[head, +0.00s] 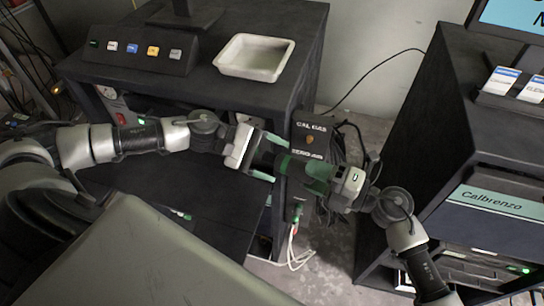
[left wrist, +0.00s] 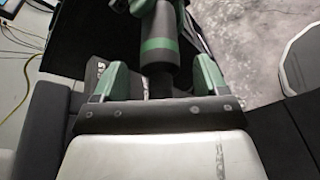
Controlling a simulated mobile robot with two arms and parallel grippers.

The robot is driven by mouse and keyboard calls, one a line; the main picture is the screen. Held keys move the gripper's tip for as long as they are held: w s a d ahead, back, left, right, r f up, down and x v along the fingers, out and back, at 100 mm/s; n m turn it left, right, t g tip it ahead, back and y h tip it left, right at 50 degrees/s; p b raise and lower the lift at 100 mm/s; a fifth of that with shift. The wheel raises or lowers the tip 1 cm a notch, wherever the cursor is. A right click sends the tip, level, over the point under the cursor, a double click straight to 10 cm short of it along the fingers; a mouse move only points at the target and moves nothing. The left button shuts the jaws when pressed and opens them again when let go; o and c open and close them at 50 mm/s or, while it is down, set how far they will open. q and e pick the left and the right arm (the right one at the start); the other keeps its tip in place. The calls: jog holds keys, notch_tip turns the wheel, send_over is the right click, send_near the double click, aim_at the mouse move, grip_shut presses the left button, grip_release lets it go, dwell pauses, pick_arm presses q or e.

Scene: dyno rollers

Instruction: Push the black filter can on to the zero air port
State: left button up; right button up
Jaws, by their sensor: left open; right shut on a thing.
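The black filter can, a dark cylinder with a green band, shows in the left wrist view (left wrist: 158,70). It lies between the two green fingers of my left gripper (left wrist: 160,82), which is open with a gap on each side. In the head view my left gripper (head: 266,158) faces my right gripper (head: 318,172), with the can between them. My right gripper is shut on the can from the right. A dark panel (head: 302,143) reads CAL GAS, with a partly covered ZERO AIR label below. The zero air port is hidden behind the can and right gripper.
A white tray (head: 254,57) and a button box (head: 140,48) sit on the dark cabinet. Black cables hang behind my right gripper. A green connector (head: 297,210) with white leads hangs below. The Calibrenzo cabinet (head: 490,205) stands at the right.

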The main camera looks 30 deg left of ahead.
pick_arm(q)
jog(key=v, duration=0.8)
jog(key=shift+w, duration=0.1)
pick_arm(e)
jog(key=shift+r, duration=0.1)
dwell(0.5)
